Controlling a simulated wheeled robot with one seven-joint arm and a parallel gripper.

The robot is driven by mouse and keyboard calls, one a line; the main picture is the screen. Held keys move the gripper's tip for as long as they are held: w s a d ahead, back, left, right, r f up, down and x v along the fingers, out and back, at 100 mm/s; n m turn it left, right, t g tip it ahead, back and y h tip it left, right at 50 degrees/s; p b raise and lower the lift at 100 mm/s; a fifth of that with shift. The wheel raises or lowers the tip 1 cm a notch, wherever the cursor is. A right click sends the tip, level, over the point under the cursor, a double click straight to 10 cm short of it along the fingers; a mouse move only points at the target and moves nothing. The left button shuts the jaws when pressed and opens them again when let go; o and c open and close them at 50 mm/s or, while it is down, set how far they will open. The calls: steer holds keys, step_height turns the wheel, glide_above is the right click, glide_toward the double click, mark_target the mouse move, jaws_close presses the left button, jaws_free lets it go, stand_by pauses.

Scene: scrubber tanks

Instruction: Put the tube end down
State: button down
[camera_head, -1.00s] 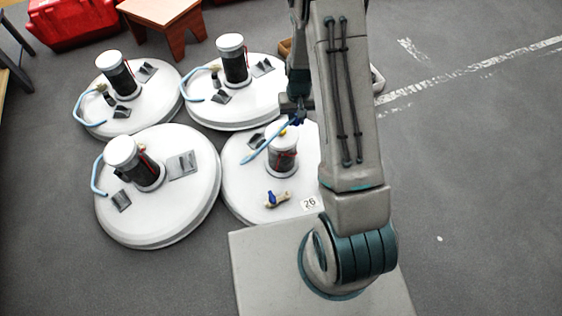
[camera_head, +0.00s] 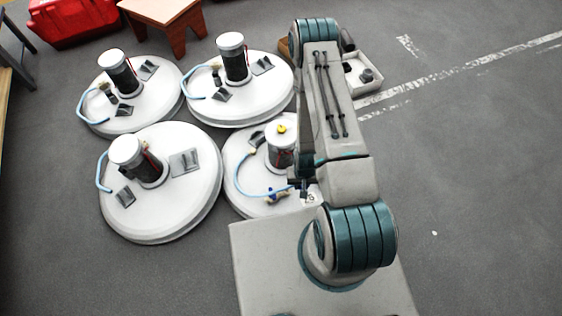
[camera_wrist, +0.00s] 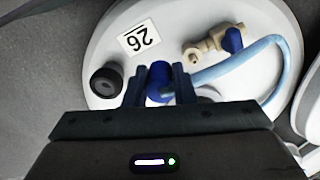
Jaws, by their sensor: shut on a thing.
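The blue tube end (camera_wrist: 159,82) is held between the fingers of my gripper (camera_wrist: 160,88) in the wrist view. The light blue tube (camera_wrist: 232,66) curves away from it to the right; in the head view the tube (camera_head: 238,178) bows along the left of the front right tank's white lid (camera_head: 235,160). The gripper is low over this lid near the number 26 label (camera_wrist: 139,39). A brass valve with a blue handle (camera_wrist: 232,40) is beside it, and it also shows in the head view (camera_head: 277,195). My arm partly hides the lid. I cannot tell whether the tube end touches the lid.
A black round cap (camera_wrist: 106,81) is just left of the fingers. Three similar tanks stand left and behind, including the front left one (camera_head: 205,205). A pale tray (camera_head: 366,88) lies behind my arm.

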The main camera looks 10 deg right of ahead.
steer(key=b, duration=0.4)
glide_above(277, 183)
step_height(277, 183, down, 7)
steer(key=shift+s+f, duration=0.1)
steer(key=shift+f, duration=0.15)
steer(key=shift+f+b, duration=1.15)
steer(key=shift+f, duration=0.65)
steer(key=shift+f, duration=0.1)
steer(key=shift+f, duration=0.15)
steer(key=c, duration=1.2)
jaws_free()
steer(key=shift+r, duration=0.25)
